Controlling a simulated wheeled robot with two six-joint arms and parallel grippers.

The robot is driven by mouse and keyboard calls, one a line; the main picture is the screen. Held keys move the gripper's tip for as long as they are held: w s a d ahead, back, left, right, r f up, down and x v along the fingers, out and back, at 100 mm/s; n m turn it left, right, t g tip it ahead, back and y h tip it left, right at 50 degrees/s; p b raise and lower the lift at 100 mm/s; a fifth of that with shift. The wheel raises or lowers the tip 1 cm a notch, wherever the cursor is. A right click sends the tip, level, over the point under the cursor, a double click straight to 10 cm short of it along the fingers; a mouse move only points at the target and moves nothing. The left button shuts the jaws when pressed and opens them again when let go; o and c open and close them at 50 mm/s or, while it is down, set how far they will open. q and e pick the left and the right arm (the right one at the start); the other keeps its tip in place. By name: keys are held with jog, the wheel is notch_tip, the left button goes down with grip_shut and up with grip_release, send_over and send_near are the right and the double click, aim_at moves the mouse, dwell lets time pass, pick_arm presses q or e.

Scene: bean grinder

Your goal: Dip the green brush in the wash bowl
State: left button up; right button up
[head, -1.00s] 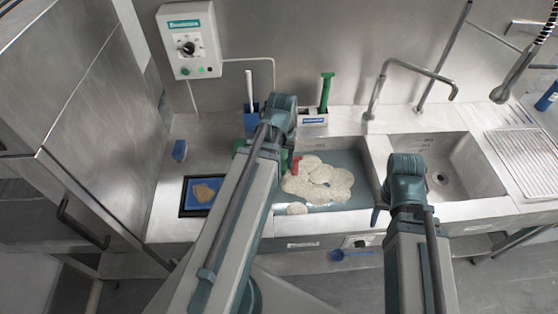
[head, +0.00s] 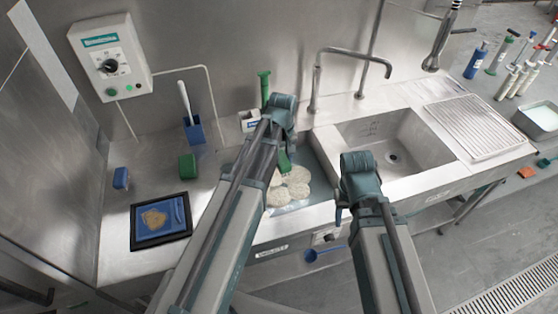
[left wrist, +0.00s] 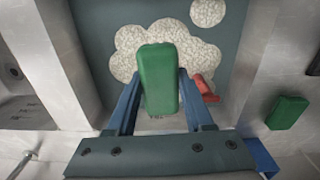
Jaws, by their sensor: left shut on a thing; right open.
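My left gripper (head: 285,150) is shut on the green brush (head: 284,165), over the wash bowl (head: 322,168) with its grey-blue water and white foam (head: 292,188). In the left wrist view the brush (left wrist: 158,78) shows as a green block between the blue fingers, above the foam (left wrist: 128,50). Its bristles are hidden, and I cannot tell whether it touches the water. My right gripper (head: 342,212) is open and empty by the front edge, right of the wash bowl.
A second green block (head: 187,167) lies on the counter. A red piece (left wrist: 205,88) is near the foam. A green-handled tool (head: 264,85) stands in a white holder behind. The right basin (head: 395,145) is empty, with a tap (head: 345,55) behind. A black-framed tray (head: 160,220) is at left.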

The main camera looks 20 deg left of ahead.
pick_arm(q)
notch_tip(320, 180, down, 18)
jog(key=b, duration=1.7)
jog(key=shift+r, duration=0.15)
jog(key=shift+r, duration=0.15)
notch_tip(320, 180, up, 17)
jog(key=p, duration=1.6)
jog(key=shift+f, duration=0.2)
